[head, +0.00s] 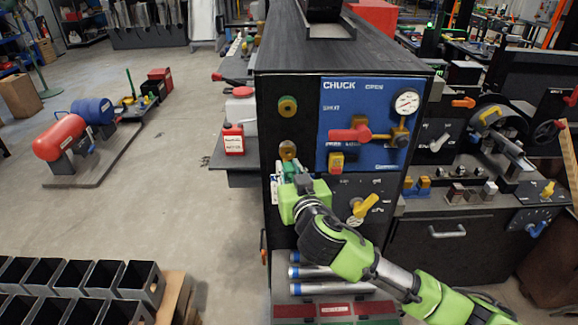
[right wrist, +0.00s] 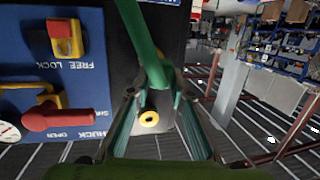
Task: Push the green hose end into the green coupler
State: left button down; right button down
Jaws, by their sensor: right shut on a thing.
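My right gripper (head: 289,166) reaches the black panel from the lower right and is shut on the green hose (right wrist: 150,62). In the right wrist view the hose comes down from the top to between the fingertips (right wrist: 156,88). The hose end's tip and its contact with any coupler are hidden. A brass-coloured coupler (head: 288,150) sits just above the fingers in the head view. Another round coupler with a yellow ring (head: 287,106) is higher on the panel; it also shows in the right wrist view (right wrist: 149,118), apart from the hose. I cannot tell which is the green coupler. My left gripper is out of view.
A blue chuck panel (head: 345,100) with a red lever (head: 350,134) and a gauge (head: 406,103) stands right of the couplers. A yellow knob (head: 366,205) is close to my right arm. Open floor lies further left.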

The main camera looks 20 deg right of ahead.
jog(key=shift+s+a+r, duration=0.1)
jog(key=shift+s+a, duration=0.2)
jog(key=shift+s, duration=0.7)
jog(key=shift+s+a, duration=0.25)
jog(key=shift+s, duration=0.7)
jog(key=c, duration=2.6)
grip_release()
grip_shut()
notch_tip(320, 180, up, 13)
jog(key=m+h+p, duration=0.2)
jog(key=p, duration=0.8)
jog(key=shift+g+h, duration=0.3)
jog(key=shift+h, duration=0.1)
jog(key=shift+w, duration=0.2)
send_over(287, 173)
jog(key=w, duration=0.2)
jog(key=shift+d, duration=0.45)
jog(key=shift+r+b+x, duration=0.15)
jog(key=shift+x, duration=0.65)
jog(key=shift+r+b+x, duration=0.1)
jog(key=shift+b+x, duration=0.05)
jog(key=shift+x, duration=0.65)
